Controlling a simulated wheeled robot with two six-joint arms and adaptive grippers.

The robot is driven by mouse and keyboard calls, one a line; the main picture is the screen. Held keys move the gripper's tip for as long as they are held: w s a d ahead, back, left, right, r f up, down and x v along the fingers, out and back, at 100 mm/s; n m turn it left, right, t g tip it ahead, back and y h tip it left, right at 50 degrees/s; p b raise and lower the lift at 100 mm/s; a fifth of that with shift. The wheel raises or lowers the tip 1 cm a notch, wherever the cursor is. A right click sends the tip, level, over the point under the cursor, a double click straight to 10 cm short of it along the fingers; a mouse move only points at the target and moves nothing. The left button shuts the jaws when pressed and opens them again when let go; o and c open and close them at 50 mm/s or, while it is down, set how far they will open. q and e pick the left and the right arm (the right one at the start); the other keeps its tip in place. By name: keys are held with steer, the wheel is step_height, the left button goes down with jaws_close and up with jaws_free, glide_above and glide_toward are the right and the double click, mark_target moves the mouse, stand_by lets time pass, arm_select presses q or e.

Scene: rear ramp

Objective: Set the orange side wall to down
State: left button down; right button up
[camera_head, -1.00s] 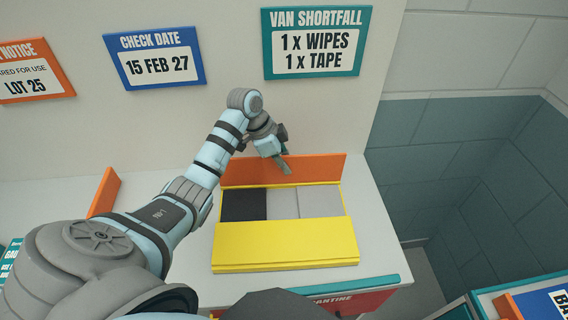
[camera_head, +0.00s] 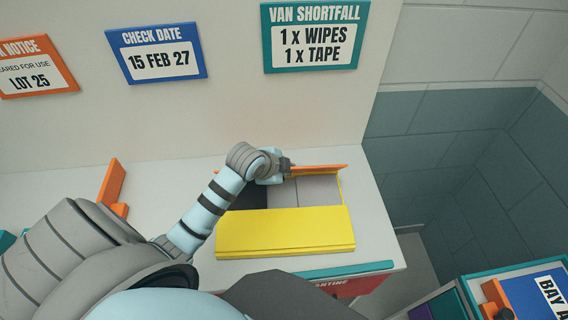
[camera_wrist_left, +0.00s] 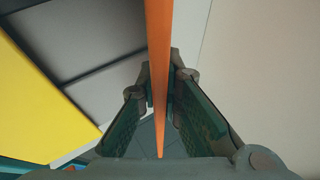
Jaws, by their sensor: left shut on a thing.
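The orange side wall (camera_head: 318,168) stands upright along the back edge of a box with a yellow front wall (camera_head: 285,232). In the head view it shows nearly edge-on, and my left arm hides its left part. My left gripper (camera_head: 288,166) is at the wall's top edge. In the left wrist view the orange side wall (camera_wrist_left: 159,60) runs between the two fingers of my left gripper (camera_wrist_left: 160,110), which are shut on it. My right gripper is not in view.
The box holds grey and dark panels (camera_head: 318,188). Another orange piece (camera_head: 112,184) stands on the white counter at left. Signs hang on the wall behind, including a teal-framed one (camera_head: 314,36). The counter right of the box is clear.

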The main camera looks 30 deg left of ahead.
arm_select(q)
steer(key=shift+s+d+f, duration=0.15)
steer(key=shift+s+f, duration=0.05)
stand_by(0.4)
steer(key=c, duration=1.8)
jaws_free()
steer(key=shift+w, duration=0.15)
steer(key=shift+o, duration=0.2)
steer(key=v, duration=1.2)
steer(key=shift+s+f, duration=0.15)
steer(key=shift+s, duration=0.1)
steer(key=shift+w+d, duration=0.1)
